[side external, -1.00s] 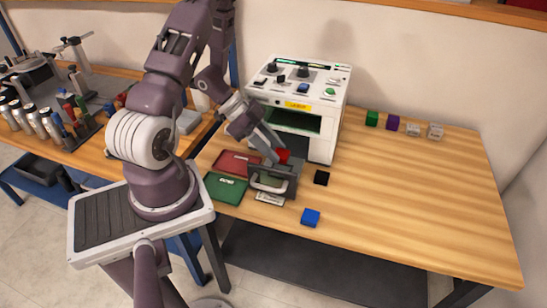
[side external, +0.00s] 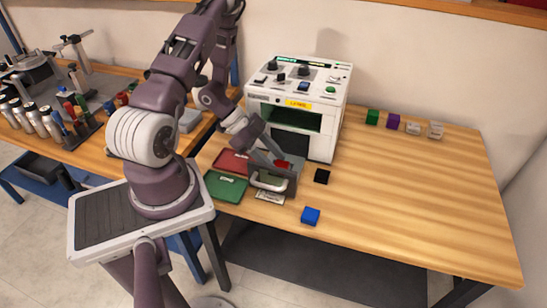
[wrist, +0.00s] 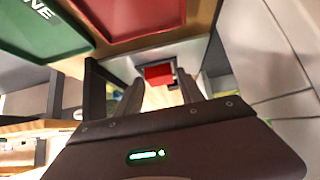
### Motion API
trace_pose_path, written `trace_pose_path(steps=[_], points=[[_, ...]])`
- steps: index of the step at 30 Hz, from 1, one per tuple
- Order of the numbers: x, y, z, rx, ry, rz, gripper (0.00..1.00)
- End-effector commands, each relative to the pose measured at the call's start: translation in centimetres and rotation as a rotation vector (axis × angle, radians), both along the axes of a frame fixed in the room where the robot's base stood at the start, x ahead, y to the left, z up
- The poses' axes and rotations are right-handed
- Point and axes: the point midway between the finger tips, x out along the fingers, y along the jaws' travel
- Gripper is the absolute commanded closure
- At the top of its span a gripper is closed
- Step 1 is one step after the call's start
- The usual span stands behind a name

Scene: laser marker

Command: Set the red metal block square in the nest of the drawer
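The red block (side external: 283,164) sits low in the pulled-out drawer (side external: 288,187) of the white laser marker (side external: 303,90). In the wrist view the red block (wrist: 158,73) lies beyond my fingertips, beside a dark corner piece of the nest (wrist: 173,66). My gripper (side external: 274,155) is tilted over the drawer. Its two fingers in the wrist view (wrist: 160,88) are spread, with a gap to the block on each side. The drawer front and fingers hide part of the nest, so I cannot tell whether the block is fully seated or square.
A red tray (side external: 230,162) and a green tray (side external: 226,188) lie left of the drawer. A black cube (side external: 321,176) is close on its right, and a blue cube (side external: 310,216) is nearer the front edge. Several small blocks stand at the back right. The table's right side is clear.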

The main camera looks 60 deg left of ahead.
Motion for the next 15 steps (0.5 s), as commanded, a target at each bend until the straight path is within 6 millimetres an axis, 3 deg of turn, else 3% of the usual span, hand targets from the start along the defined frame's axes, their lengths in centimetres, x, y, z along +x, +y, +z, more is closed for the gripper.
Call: trace_pose_path(steps=[10, 15], points=[[0.0, 0.0, 0.1, 0.0, -0.001, -0.001, 0.43], [-0.6, 0.9, 2.3, 0.005, -0.004, 0.002, 0.43]])
